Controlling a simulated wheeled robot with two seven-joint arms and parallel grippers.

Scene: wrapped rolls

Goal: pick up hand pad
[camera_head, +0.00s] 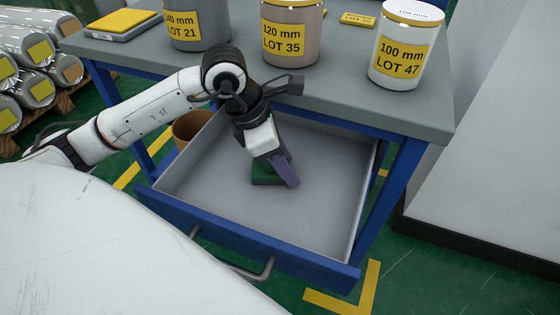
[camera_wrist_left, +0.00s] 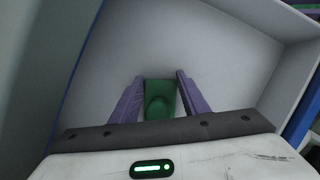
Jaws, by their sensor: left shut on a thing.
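The hand pad (camera_head: 264,181) is a small dark green block in the open drawer (camera_head: 325,215), partly hidden by my gripper in the head view. It also shows as a green block in the left wrist view (camera_wrist_left: 160,98). My left gripper (camera_head: 288,176) reaches down into the drawer, its purple fingers on either side of the pad. In the left wrist view my left gripper (camera_wrist_left: 157,98) is shut on the pad. I cannot tell whether the pad is clear of the drawer floor. My right gripper is not in view.
Three labelled rolls, LOT 21 (camera_head: 197,22), LOT 35 (camera_head: 291,35) and LOT 47 (camera_head: 403,50), stand on the grey tabletop (camera_head: 345,95) above the drawer. Yellow pads lie at the back. Wrapped rolls (camera_head: 30,55) are stacked at left. The rest of the drawer is empty.

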